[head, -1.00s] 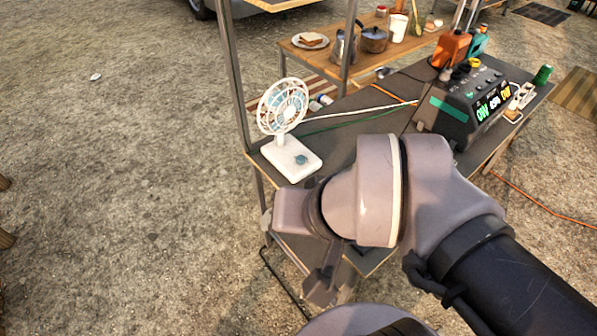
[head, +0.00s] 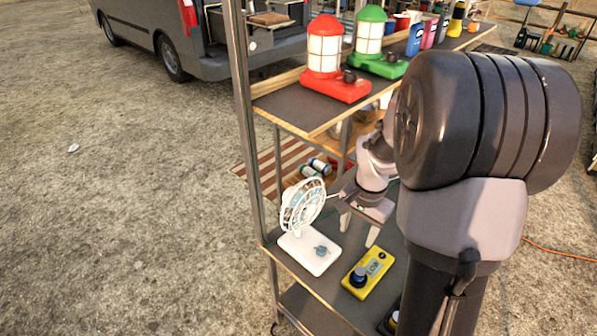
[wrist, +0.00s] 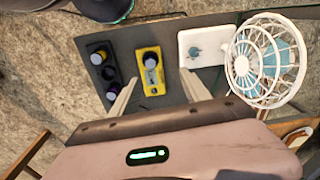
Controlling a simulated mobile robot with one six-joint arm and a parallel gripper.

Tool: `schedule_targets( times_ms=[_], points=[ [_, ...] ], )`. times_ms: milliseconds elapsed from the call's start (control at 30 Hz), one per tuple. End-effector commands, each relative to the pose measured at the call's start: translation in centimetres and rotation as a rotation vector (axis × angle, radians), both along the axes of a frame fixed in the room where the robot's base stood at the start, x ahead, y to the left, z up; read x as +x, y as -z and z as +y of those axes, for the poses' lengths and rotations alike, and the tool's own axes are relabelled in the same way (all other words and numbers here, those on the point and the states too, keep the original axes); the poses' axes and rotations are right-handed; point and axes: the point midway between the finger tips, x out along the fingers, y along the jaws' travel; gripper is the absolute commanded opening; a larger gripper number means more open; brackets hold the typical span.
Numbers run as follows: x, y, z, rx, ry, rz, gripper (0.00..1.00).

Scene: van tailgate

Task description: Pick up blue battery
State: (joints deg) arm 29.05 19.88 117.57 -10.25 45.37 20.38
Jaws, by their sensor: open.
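A yellow box (head: 379,271) with a small display lies on the cart's lower shelf, right of the fan. A blue cylinder (head: 358,276), which looks like the blue battery, stands upright at the box's near end. In the wrist view the cylinder (wrist: 150,60) appears with a pale top on the yellow box (wrist: 156,88). My gripper (head: 357,239) is open and empty, fingers pointing down above the shelf, behind the box. In the wrist view its fingers (wrist: 158,76) frame the box left and right, apart from it.
A white fan (head: 303,214) stands left of the box. The upper shelf (head: 283,101) carries red and green lanterns (head: 324,55).

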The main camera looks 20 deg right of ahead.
Motion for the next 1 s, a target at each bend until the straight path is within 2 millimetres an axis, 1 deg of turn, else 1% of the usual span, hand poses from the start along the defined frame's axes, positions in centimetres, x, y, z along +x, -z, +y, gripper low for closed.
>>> schedule_targets(
  times_ms=[33, 100, 133, 167, 233, 400, 500, 600, 767, 1000],
  points=[
    [-0.2, 0.7, -1.4, 0.008, 0.035, 0.029, 0.55],
    [-0.5, 2.1, -2.8, 0.015, 0.071, 0.052, 0.55],
    [-0.6, 2.7, -3.1, 0.017, 0.08, 0.058, 0.55],
    [-0.6, 3.3, -3.3, 0.018, 0.085, 0.062, 0.55],
    [-0.7, 5.1, -3.4, 0.018, 0.089, 0.065, 0.55],
    [-0.7, 10.6, -3.3, 0.02, 0.087, 0.066, 0.55],
    [-0.7, 13.2, -3.3, 0.019, 0.086, 0.065, 0.55],
    [-0.7, 14.9, -3.3, 0.019, 0.086, 0.063, 0.55],
    [-0.7, 16.1, -3.5, 0.018, 0.085, 0.062, 0.55],
    [-0.8, 20.6, -3.9, 0.019, 0.085, 0.063, 0.55]
  ],
)
